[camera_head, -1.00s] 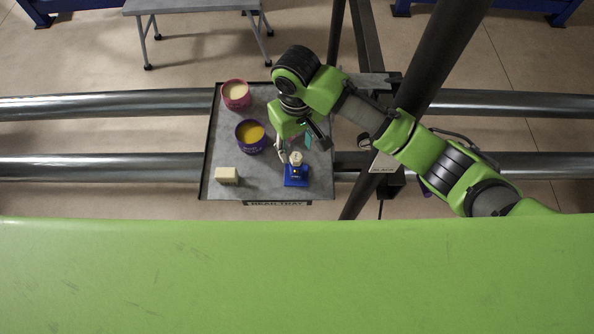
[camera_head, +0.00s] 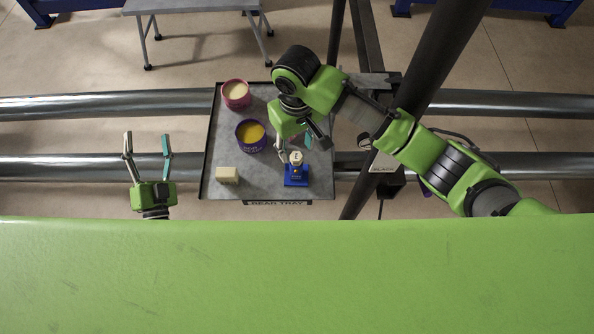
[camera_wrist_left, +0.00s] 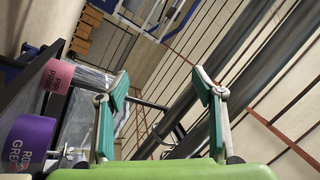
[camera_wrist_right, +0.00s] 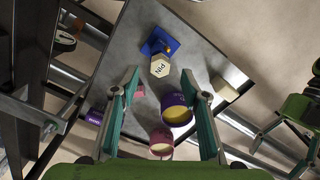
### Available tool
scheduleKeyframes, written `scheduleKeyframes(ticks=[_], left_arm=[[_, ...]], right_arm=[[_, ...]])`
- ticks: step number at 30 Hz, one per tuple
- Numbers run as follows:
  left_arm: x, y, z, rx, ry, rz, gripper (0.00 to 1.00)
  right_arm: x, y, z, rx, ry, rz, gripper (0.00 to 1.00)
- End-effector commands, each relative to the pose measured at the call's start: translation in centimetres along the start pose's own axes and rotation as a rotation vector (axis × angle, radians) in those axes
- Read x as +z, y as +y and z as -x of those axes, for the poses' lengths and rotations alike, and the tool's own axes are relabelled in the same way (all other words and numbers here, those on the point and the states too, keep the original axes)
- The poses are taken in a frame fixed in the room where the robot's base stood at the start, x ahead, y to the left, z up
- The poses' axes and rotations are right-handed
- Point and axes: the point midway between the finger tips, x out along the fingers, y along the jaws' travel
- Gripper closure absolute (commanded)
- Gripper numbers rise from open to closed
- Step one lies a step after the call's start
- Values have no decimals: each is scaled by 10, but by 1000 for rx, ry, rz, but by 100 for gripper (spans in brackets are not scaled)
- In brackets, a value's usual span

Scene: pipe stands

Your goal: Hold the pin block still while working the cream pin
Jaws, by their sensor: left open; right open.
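The blue pin block (camera_head: 297,177) sits on the right front part of the grey tray (camera_head: 226,105). The cream pin (camera_head: 296,158) stands in it, and its top reads PIN in the right wrist view (camera_wrist_right: 160,66). My right gripper (camera_head: 294,144) is open and empty just behind the pin block; the pin shows beyond its fingertips (camera_wrist_right: 159,72). My left gripper (camera_head: 147,138) is open and empty, left of the tray, over the pipes. It points away from my base. Neither gripper visibly touches the block. The left wrist view does not show the pin block.
A cream block (camera_head: 227,175) lies at the tray's front left. A purple tub with yellow contents (camera_head: 250,136) and a pink tub (camera_head: 236,95) stand behind it. A dark slanted post (camera_head: 430,80) rises right of the tray. Large pipes (camera_head: 60,168) run underneath.

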Motion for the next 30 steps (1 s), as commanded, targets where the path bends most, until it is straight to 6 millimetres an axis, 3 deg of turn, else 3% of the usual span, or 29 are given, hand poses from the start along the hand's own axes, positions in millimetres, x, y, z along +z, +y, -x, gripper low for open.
scheduleKeyframes(ticks=[2, 5, 10, 15, 18, 22, 27, 30], left_arm=[[-31, -22, -19, -43, 118, -111, 39], [-78, -19, -37, -23, 293, -286, 39], [-148, 28, -44, 83, 594, -587, 39], [-200, 90, -19, 165, 946, -930, 39], [-218, 126, 10, 178, 1190, -1156, 39], [-219, 164, 55, 143, 1509, -1428, 39], [-202, 190, 98, 52, 1824, -1671, 39], [-194, 196, 111, 5, 1933, -1747, 39]], right_arm=[[0, 0, 0, 0, 0, 0, 58], [0, 0, 0, 0, 0, 0, 58], [0, 0, 0, 0, 0, 0, 58], [0, 0, 0, 0, 0, 0, 58], [0, 0, 0, 0, 0, 0, 58], [0, 0, 0, 0, 0, 0, 58], [0, 0, 0, 0, 0, 0, 58], [0, 0, 0, 0, 0, 0, 58]])
